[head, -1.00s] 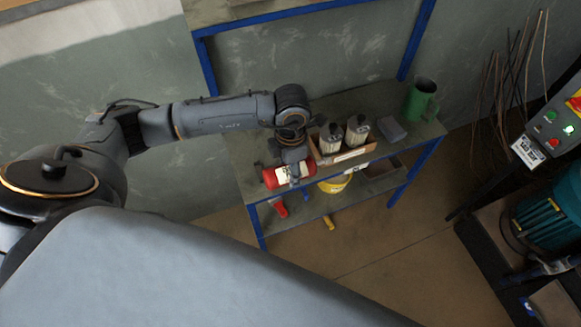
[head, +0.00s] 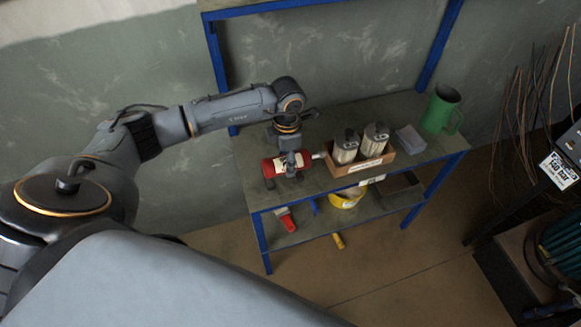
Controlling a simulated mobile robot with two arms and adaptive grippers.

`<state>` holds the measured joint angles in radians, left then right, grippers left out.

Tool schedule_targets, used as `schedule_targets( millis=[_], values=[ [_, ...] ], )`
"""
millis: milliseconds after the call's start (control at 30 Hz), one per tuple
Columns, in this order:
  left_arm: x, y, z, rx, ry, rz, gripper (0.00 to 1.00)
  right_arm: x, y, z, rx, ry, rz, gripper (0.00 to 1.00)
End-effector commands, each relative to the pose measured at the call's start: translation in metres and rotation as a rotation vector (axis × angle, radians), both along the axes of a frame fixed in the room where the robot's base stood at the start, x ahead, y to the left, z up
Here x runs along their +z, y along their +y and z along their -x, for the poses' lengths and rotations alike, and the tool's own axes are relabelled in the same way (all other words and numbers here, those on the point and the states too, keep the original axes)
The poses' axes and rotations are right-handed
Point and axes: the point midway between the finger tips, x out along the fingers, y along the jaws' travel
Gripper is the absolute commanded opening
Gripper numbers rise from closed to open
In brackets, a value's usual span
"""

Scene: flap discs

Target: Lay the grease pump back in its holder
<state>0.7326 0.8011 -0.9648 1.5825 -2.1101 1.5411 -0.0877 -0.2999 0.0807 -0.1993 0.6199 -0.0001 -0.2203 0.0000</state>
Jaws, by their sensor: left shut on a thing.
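The grease pump appears to be the red cylinder (head: 273,169) with a pale label and a light tip at its right end. It lies level at the left end of the bench's upper shelf (head: 320,192). My left gripper (head: 291,170) points down and is shut around the middle of the pump. Whether the pump touches the shelf I cannot tell. I cannot make out the holder; the pump and gripper may cover it. My right gripper is not in view.
Right of the pump stands a cardboard box (head: 362,173) with two canisters. Further right are a grey block (head: 409,139) and a green jug (head: 440,109). The lower shelf (head: 322,221) holds a red item and a yellow tub (head: 346,201). Blue posts (head: 217,78) rise behind.

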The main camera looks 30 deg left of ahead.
Motion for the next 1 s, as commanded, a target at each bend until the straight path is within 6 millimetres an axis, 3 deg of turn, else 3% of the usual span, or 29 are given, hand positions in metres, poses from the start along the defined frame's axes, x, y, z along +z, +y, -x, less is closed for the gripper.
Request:
schedule_targets(
  millis=[33, 400, 600, 1000],
  values=[
    [-0.011, 0.005, -0.005, 0.002, -0.002, 0.0, 0.0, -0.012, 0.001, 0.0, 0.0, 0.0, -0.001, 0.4],
    [-0.049, 0.037, -0.033, 0.002, -0.002, 0.001, 0.0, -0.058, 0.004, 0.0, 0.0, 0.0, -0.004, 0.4],
    [-0.075, 0.038, -0.033, 0.0, -0.001, 0.001, 0.0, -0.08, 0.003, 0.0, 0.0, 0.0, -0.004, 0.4],
    [-0.091, 0.037, -0.033, 0.0, -0.002, 0.001, 0.0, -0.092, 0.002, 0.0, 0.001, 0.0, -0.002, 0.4]
  ],
)
